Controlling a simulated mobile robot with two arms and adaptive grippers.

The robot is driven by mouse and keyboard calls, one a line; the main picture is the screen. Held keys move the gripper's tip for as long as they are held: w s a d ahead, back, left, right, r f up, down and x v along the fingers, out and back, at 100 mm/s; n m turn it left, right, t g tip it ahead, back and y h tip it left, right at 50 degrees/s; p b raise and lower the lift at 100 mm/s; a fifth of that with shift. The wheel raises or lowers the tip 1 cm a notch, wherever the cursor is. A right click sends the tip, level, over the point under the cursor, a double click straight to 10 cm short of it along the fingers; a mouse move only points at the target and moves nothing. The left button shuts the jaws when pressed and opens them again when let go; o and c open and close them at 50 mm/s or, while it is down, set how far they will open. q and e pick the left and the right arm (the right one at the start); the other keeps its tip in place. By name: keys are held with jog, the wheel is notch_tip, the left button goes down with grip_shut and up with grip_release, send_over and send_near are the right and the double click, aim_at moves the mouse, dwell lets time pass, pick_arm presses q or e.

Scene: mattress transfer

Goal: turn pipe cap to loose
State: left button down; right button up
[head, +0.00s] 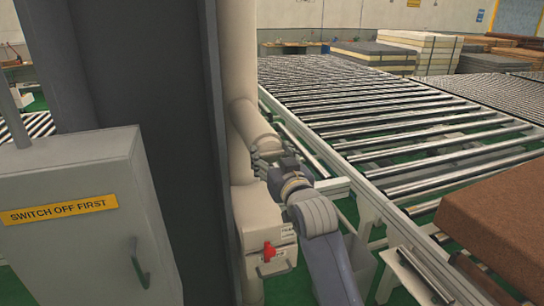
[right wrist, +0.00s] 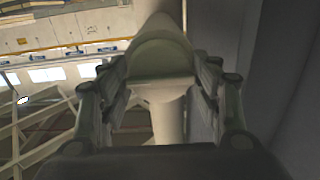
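The pipe cap (head: 262,142) is a pale beige rounded piece at the end of a short branch on the upright beige pipe (head: 238,50). My right gripper (head: 268,160) is at the cap's end, its arm reaching up from the lower right. In the right wrist view, the fingers (right wrist: 163,85) stand on both sides of the cap (right wrist: 163,55). I see no clear gap between fingers and cap, but cannot tell whether they grip it. The cap's front is partly hidden by the gripper in the head view. My left gripper is out of view.
A grey cabinet (head: 75,235) marked "SWITCH OFF FIRST" stands at the left, before a dark column (head: 130,70). A pale box with a red knob (head: 268,251) is below my gripper. A roller conveyor (head: 400,120) runs at the right, with a brown block (head: 505,220) near it.

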jog(key=shift+o, duration=1)
jog(key=shift+r, duration=0.1)
jog(key=v, duration=1.2)
